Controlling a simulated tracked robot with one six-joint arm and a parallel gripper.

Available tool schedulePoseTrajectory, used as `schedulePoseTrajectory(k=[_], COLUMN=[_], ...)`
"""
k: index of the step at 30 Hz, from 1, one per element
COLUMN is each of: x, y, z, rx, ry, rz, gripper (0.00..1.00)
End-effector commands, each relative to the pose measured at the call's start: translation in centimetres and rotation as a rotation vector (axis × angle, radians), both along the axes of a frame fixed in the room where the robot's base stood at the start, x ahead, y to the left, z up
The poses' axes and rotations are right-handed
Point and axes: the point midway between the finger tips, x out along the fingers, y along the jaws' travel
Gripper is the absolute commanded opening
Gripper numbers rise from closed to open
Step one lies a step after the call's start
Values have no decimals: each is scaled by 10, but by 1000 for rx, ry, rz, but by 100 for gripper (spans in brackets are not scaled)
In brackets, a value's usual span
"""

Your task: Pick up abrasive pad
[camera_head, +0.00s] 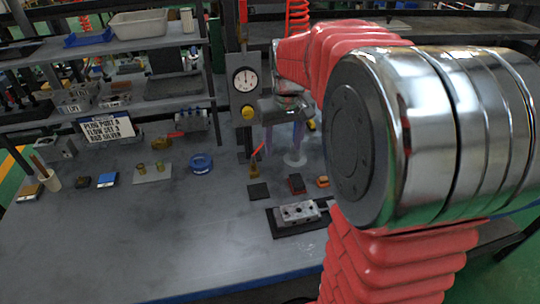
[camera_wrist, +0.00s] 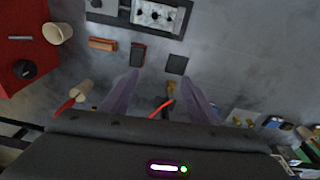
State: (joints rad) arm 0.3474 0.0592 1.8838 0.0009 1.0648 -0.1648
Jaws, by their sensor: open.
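A thin dark square (camera_head: 259,192) lies flat on the grey bench and looks like the abrasive pad. It also shows in the wrist view (camera_wrist: 176,64), just beyond my fingertips and slightly right of the gap's middle. My gripper (camera_head: 283,148) has two purple fingers spread apart and points down at the bench. In the wrist view the gripper (camera_wrist: 158,80) has nothing between its fingertips. It is apart from the dark square. A dark block with a red edge (camera_head: 297,184) and an orange block (camera_head: 322,182) lie right of the square in the head view.
A metal valve block (camera_head: 299,212) sits on a black mat near the bench front. A dial gauge stand (camera_head: 244,78) rises behind my gripper. A blue tape roll (camera_head: 201,164) lies left. The front left bench is clear.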

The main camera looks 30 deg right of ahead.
Motion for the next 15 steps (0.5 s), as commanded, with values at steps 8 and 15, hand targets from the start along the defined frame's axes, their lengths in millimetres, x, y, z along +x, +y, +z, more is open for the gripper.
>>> schedulePoseTrajectory(k=[8, 15], x=[29, 39], y=[-59, -88], z=[-42, -65], rx=[31, 48], ry=[86, 122], rz=[-48, -69], gripper=[55, 55])
